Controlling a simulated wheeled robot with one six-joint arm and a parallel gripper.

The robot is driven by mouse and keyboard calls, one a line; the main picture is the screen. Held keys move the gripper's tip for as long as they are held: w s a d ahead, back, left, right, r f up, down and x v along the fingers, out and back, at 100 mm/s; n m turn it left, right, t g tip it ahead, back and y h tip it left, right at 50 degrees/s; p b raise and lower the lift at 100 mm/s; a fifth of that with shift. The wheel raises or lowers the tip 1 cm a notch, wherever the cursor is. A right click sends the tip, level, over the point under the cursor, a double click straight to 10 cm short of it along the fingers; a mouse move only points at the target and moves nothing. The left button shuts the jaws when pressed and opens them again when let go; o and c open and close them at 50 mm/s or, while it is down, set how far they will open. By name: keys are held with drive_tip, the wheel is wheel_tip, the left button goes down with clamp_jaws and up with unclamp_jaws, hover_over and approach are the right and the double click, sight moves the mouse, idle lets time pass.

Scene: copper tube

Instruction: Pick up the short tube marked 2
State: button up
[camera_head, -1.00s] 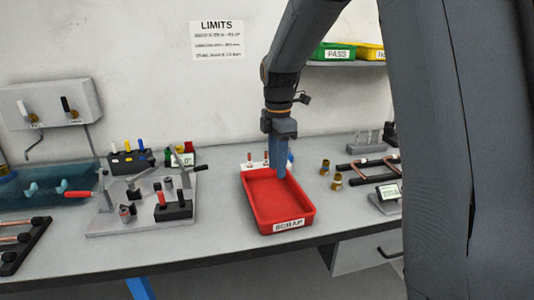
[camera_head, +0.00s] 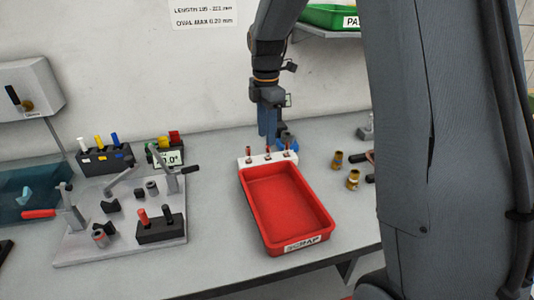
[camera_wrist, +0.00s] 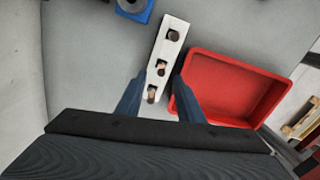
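Three short copper tubes stand in a white rack (camera_head: 246,162) behind the red tray: a left one (camera_head: 249,151), a middle one (camera_head: 268,151) and a right one (camera_head: 287,149). I cannot read any number on them, so I cannot tell which is marked 2. My gripper (camera_head: 267,138) points down above the rack, near the middle tube. In the wrist view, my gripper (camera_wrist: 160,100) is open, with its fingers on either side of the rack (camera_wrist: 165,52). The nearest tube (camera_wrist: 152,95) shows between the fingers, and the middle tube (camera_wrist: 161,68) lies just beyond. Nothing is held.
The red SCRAP tray (camera_head: 325,226) stands right in front of the rack, close to one finger. A blue object (camera_wrist: 135,8) sits beyond the rack. Brass fittings (camera_head: 353,179) stand to the right. A clamp fixture plate (camera_head: 75,249) is at the left.

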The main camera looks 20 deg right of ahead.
sight(268, 156)
drive_tip(key=shift+d+f+p, duration=0.15)
drive_tip(key=shift+f+p, duration=0.45)
drive_tip(key=shift+f, duration=0.8)
drive_tip(key=shift+d+f+p, duration=0.1)
drive_tip(key=shift+f+p, duration=0.45)
drive_tip(key=shift+f, duration=0.85)
drive_tip(key=shift+c, duration=0.3)
clamp_jaws()
